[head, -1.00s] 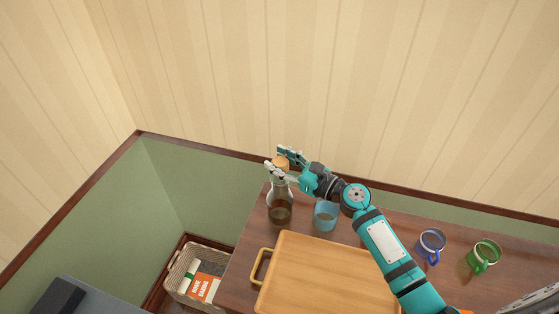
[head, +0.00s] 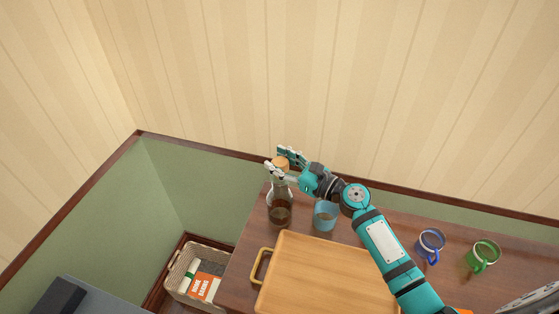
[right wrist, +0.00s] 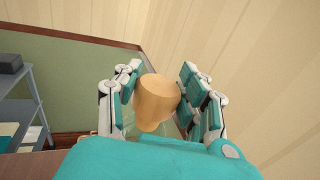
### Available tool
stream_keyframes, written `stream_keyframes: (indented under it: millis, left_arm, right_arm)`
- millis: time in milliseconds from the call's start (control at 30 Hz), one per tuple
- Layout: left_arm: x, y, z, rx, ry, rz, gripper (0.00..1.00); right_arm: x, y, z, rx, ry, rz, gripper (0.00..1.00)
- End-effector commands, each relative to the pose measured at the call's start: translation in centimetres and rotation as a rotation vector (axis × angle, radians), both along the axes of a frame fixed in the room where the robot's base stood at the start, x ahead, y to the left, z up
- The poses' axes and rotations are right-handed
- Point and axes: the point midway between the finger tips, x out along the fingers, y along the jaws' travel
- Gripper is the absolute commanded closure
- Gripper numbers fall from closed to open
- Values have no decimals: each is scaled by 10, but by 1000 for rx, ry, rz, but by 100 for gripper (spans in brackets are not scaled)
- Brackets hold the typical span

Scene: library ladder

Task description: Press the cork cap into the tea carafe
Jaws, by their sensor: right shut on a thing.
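The tea carafe (head: 280,208) is clear glass with dark tea in its lower part. It stands upright near the far left corner of the wooden table. My right gripper (head: 280,165) is at the carafe's top, shut on the round tan cork cap (head: 281,162). In the right wrist view, the cork cap (right wrist: 157,99) sits between the two fingers. The fingers hide part of the carafe's neck, so I cannot tell how deep the cork is in the mouth. My left gripper is not in view.
A light blue cup (head: 326,215) stands just right of the carafe. A wooden tray (head: 320,275) with a brass handle lies in front. Blue (head: 431,244) and green (head: 484,255) mugs stand at right. A wicker basket (head: 179,277) is on the floor, left of the table.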

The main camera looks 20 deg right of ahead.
Motion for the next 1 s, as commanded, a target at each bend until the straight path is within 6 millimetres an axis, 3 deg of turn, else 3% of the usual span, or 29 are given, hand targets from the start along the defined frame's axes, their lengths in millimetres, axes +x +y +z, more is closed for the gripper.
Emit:
stream_keyframes:
  millis: [1000]
  left_arm:
    - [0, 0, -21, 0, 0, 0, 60]
  right_arm:
    - [0, 0, -25, 0, 0, 0, 83]
